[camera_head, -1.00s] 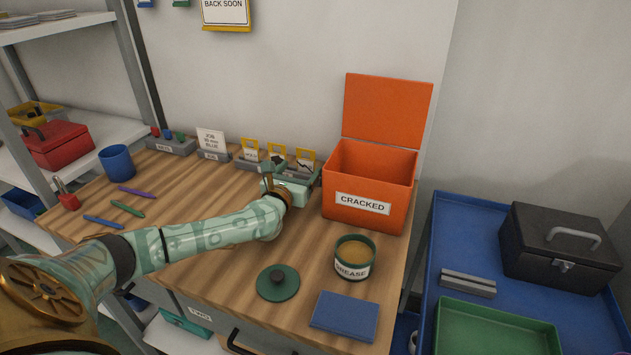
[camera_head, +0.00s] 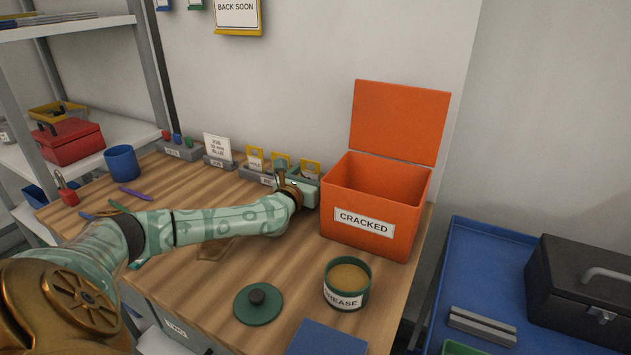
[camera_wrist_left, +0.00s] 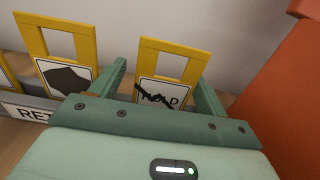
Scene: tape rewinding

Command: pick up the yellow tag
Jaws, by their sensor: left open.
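Three yellow tags stand upright in a grey rack (camera_head: 262,180) at the back of the bench. The left tag (camera_head: 255,157) is clearest in the head view, while my left gripper (camera_head: 298,181) partly hides the others. In the left wrist view, the rightmost tag (camera_wrist_left: 168,72) has a scribbled-over label and stands between the fingers of my open left gripper (camera_wrist_left: 163,85). I cannot tell whether the fingers touch it. The neighbouring tag (camera_wrist_left: 66,58), with a dark jagged shape, stands left of the fingers. My right gripper is not in view.
The open orange CRACKED box (camera_head: 372,195) stands close right of my left gripper. A grease tin (camera_head: 346,285), a green lid (camera_head: 258,304) and a blue flat block (camera_head: 325,340) lie nearer. A JOB card (camera_head: 217,148) stands left of the rack.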

